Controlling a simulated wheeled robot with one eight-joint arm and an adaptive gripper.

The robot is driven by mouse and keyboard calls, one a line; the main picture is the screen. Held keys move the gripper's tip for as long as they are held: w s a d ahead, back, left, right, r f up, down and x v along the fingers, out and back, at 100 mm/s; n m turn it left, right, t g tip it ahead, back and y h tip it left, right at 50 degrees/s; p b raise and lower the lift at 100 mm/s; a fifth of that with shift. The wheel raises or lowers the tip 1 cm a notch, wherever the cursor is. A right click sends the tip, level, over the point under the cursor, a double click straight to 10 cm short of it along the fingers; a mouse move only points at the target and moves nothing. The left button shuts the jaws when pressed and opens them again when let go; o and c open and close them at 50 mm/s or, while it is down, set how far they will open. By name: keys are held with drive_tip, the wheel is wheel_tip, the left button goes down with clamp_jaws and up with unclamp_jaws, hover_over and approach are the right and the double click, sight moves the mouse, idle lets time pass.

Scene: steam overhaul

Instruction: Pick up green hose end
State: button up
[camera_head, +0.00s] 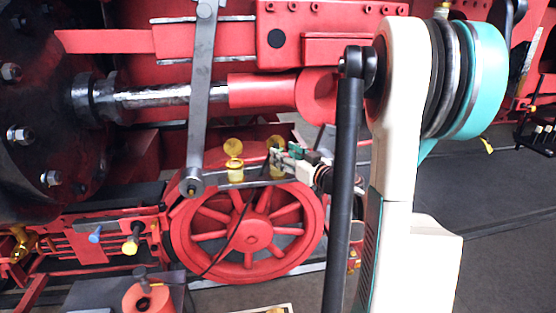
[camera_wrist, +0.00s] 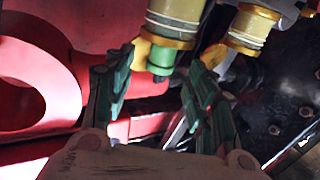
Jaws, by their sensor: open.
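A short green cylindrical piece (camera_wrist: 160,61), which looks like the green hose end, shows between my fingers in the wrist view, against the brass rim of a yellowish glass cup (camera_wrist: 176,14). I cannot tell whether it touches the cup. My gripper (camera_wrist: 160,75) is open, with one green-padded finger on each side of the piece and a visible gap to each. In the head view my gripper (camera_head: 274,157) is beside the yellow cup (camera_head: 235,170), above the red spoked wheel. The green piece cannot be made out there.
A second glass cup (camera_wrist: 251,28) is close by in the wrist view. A grey rod (camera_head: 200,100) hangs left of my gripper. A thin black line (camera_head: 230,238) runs down across the red wheel (camera_head: 252,235). Blue (camera_head: 95,236) and yellow (camera_head: 130,247) ends sit lower left.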

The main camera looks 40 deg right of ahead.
drive_tip(key=w, duration=0.3)
drive_tip(key=shift+d, duration=0.15)
drive_tip(key=shift+s, duration=0.1)
clamp_jaws()
drive_tip(key=shift+r, duration=0.1)
wheel_tip(320, 180, up, 20)
drive_tip(key=p, duration=0.2)
idle(0.3)
